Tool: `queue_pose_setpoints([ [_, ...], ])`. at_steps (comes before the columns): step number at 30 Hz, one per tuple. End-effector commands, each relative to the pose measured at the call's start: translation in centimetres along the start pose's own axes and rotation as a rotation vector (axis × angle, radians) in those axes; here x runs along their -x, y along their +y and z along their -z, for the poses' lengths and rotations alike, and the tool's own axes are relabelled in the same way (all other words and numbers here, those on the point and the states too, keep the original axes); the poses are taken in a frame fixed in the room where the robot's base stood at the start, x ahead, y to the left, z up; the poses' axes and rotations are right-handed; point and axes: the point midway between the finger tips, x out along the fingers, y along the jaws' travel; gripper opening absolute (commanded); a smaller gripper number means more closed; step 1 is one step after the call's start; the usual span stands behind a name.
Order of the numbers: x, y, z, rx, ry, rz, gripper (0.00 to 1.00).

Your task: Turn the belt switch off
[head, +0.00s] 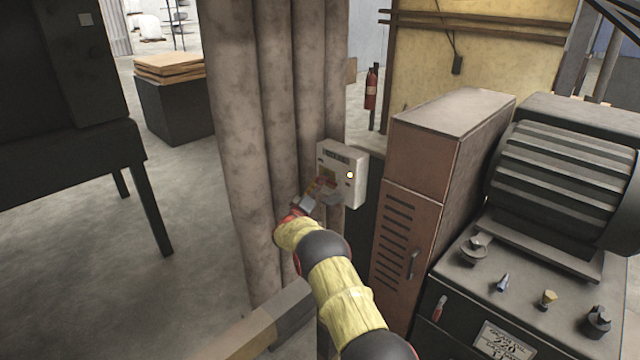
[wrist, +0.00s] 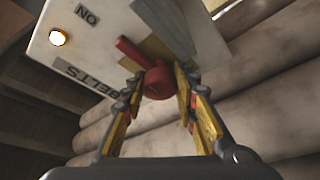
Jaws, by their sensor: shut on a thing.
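The belt switch box (head: 356,160) is a pale panel on the ribbed column, and it fills the upper left of the wrist view (wrist: 85,45). It carries the labels "BELTS" and "ON" and a glowing lamp (wrist: 57,38), which also shows in the head view (head: 349,175). A red switch handle (wrist: 158,84) with a round hub and a bar slanting to the upper left sits on the box. My gripper (wrist: 156,82) has its yellow fingers on either side of the red hub, shut on it. In the head view my gripper (head: 323,190) is at the box and hides the handle.
The ribbed column (head: 245,130) stands just left of the box. A brown cabinet (head: 410,220) and a machine with knobs (head: 500,310) stand to the right. A fire extinguisher (head: 371,90) is behind. Open floor (head: 190,260) lies to the left.

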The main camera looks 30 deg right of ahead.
Motion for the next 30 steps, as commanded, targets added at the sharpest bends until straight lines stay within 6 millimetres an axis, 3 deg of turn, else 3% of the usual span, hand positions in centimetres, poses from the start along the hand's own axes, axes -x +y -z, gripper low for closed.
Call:
queue_pose_setpoints([
  [14,0.06,-0.05,-0.09,0.087,0.0,0.038,0.03],
  [30,0.06,0.14,0.0,0.521,0.0,0.219,0.03],
])
